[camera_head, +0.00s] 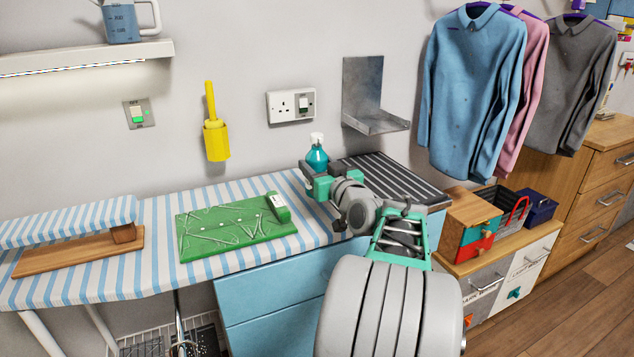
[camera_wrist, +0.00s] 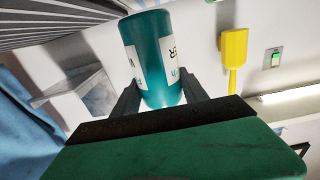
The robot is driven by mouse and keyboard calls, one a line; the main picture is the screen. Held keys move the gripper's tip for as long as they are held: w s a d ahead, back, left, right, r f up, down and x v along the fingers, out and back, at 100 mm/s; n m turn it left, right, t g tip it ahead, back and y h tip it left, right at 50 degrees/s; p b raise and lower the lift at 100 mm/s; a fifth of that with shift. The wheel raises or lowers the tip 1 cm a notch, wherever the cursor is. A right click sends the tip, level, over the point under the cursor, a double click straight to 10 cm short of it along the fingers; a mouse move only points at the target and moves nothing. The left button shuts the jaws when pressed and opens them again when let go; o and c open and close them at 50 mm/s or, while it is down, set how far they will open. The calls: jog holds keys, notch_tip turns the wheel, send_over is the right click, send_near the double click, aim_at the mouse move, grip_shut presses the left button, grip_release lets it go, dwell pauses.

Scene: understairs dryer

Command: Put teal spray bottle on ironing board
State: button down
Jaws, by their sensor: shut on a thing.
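The teal spray bottle (camera_head: 317,155) with a white top is upright in my gripper (camera_head: 318,178), over the back right end of the ironing board. In the wrist view the bottle (camera_wrist: 153,52) lies between the two dark fingers of my gripper (camera_wrist: 160,98), which touch its sides. Its white label is partly in view. The ironing board (camera_head: 160,222) has a blue and white striped cover and runs to the left. I cannot tell whether the bottle's base touches the board, as my gripper hides it.
A green board (camera_head: 235,232) lies on the ironing board's middle, and a small striped sleeve board (camera_head: 70,222) on a wooden base stands at left. A dark striped surface (camera_head: 395,180) is right of the bottle. A metal shelf (camera_head: 375,110) and a yellow holder (camera_head: 216,140) are on the wall.

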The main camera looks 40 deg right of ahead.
jog(key=shift+d+f+b, duration=0.2)
jog(key=shift+f+b, duration=0.15)
jog(key=shift+f, duration=1.35)
jog(key=shift+f, duration=0.1)
jog(key=shift+f, duration=0.15)
jog(key=c, duration=0.6)
grip_release()
jog(key=shift+s+r, duration=0.2)
jog(key=v, duration=1.1)
jog(key=shift+s+a, duration=0.2)
